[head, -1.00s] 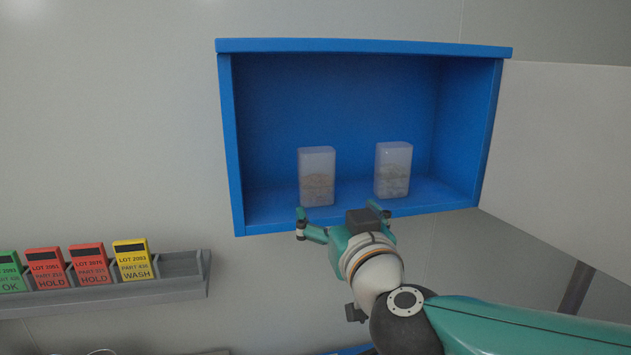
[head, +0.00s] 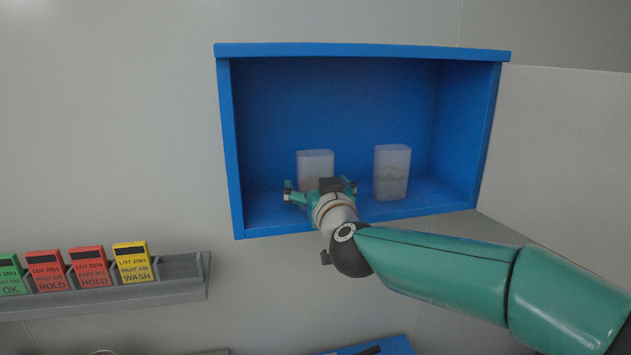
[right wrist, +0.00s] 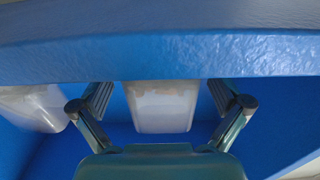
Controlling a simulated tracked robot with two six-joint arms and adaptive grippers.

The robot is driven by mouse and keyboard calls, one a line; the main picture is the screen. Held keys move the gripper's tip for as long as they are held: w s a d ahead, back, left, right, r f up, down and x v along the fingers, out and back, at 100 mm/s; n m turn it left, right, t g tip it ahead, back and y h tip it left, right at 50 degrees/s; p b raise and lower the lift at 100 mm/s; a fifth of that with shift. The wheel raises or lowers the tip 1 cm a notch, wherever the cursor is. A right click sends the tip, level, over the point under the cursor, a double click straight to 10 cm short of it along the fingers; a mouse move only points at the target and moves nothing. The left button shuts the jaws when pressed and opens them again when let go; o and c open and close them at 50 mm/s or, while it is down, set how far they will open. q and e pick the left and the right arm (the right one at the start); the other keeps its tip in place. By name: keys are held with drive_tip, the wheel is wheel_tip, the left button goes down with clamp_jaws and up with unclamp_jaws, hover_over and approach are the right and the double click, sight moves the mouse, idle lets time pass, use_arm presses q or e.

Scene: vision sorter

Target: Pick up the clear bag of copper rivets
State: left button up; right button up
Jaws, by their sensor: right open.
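Two clear, block-shaped bags stand upright on the floor of the open blue cabinet (head: 270,100). The left bag (head: 315,160) showed brownish contents earlier, which suits copper rivets; its lower part is now hidden behind my gripper. The right bag (head: 392,165) has paler contents. My right gripper (head: 319,184) is open in front of the left bag. In the right wrist view, a bag (right wrist: 162,112) with tan contents stands between the spread fingers (right wrist: 162,98), with gaps on both sides. The other bag (right wrist: 32,104) is at the left edge there. My left gripper is not in view.
The white cabinet door (head: 560,150) is swung open at the right. The cabinet's blue edge (right wrist: 160,50) crosses the top of the wrist view. At lower left, a grey wall rack (head: 180,292) holds several coloured lot cards (head: 132,262).

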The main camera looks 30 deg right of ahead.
drive_tip(key=shift+w+d, duration=0.1)
drive_tip(key=shift+w, duration=0.3)
drive_tip(key=shift+s, duration=0.1)
drive_tip(key=shift+c, duration=0.3)
drive_tip(key=shift+r, duration=0.1)
drive_tip(key=c, duration=1.4)
